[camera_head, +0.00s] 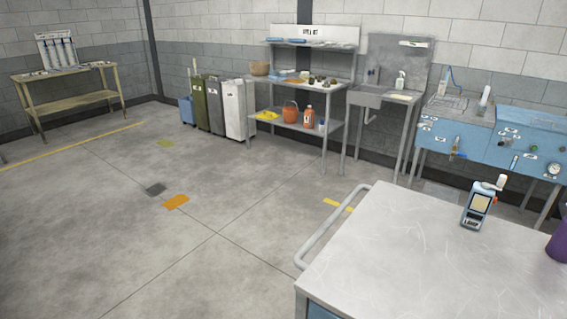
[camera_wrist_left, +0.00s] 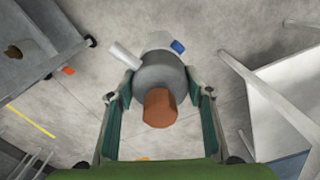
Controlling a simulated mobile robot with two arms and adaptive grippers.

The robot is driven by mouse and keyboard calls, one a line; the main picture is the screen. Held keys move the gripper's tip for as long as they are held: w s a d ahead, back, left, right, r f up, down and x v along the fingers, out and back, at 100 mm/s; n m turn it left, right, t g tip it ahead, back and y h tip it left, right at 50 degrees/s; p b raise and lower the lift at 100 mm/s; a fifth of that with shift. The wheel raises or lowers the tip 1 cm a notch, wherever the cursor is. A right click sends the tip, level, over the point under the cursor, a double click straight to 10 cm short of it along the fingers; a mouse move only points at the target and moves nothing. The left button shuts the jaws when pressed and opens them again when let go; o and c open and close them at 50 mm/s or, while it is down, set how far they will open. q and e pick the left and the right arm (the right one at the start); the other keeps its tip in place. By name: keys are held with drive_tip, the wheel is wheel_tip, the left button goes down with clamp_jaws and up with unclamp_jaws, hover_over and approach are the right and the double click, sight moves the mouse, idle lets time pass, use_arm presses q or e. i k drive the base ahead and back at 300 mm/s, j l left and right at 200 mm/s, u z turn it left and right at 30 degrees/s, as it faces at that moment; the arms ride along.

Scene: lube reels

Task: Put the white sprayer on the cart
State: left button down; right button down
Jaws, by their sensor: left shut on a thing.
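In the left wrist view my left gripper (camera_wrist_left: 159,108) has its fingers shut on both sides of a round grey and white body, which I take to be the white sprayer (camera_wrist_left: 160,73). A white tube sticks out toward the upper left, a small blue part sits at its upper right, and a brown-orange round end faces the camera. The sprayer is held above the floor. The cart (camera_head: 400,245) has a bare pale top at the lower right of the head view. Neither gripper shows in the head view; my right gripper is not in view.
A handheld device with a screen (camera_head: 478,207) stands on the cart's far side, and a purple thing (camera_head: 559,243) is at its right edge. The cart's handle (camera_head: 325,232) juts left. The cart's left and middle top is clear. Shelves (camera_head: 300,85) and a sink (camera_head: 375,97) stand behind.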

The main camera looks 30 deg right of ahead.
sight(399, 204)
drive_tip(key=i+j+u, duration=0.2)
drive_tip(key=i, duration=0.25)
drive_tip(key=i+j+u, duration=0.2)
drive_tip(key=i, duration=0.3)
drive_tip(key=i+z, duration=0.7)
drive_tip(key=i+j+z, duration=0.1)
drive_tip(key=z, duration=0.3)
drive_tip(key=i+z, duration=0.2)
drive_tip(key=z, duration=0.25)
drive_tip(key=i+j+z, duration=0.15)
drive_tip(key=z, duration=0.3)
drive_tip(key=i+j+z, duration=0.15)
drive_tip(key=z, duration=0.3)
drive_tip(key=i+j+z, duration=0.15)
drive_tip(key=z, duration=0.3)
drive_tip(key=i+j+z, duration=0.1)
drive_tip(key=j+z, duration=0.5)
drive_tip(key=z, duration=0.3)
drive_tip(key=j+z, duration=0.3)
drive_tip(key=z, duration=0.15)
drive_tip(key=j+z, duration=0.35)
drive_tip(key=j, duration=0.25)
drive_tip(key=j+z, duration=0.35)
drive_tip(key=j, duration=0.2)
drive_tip(key=k, duration=0.05)
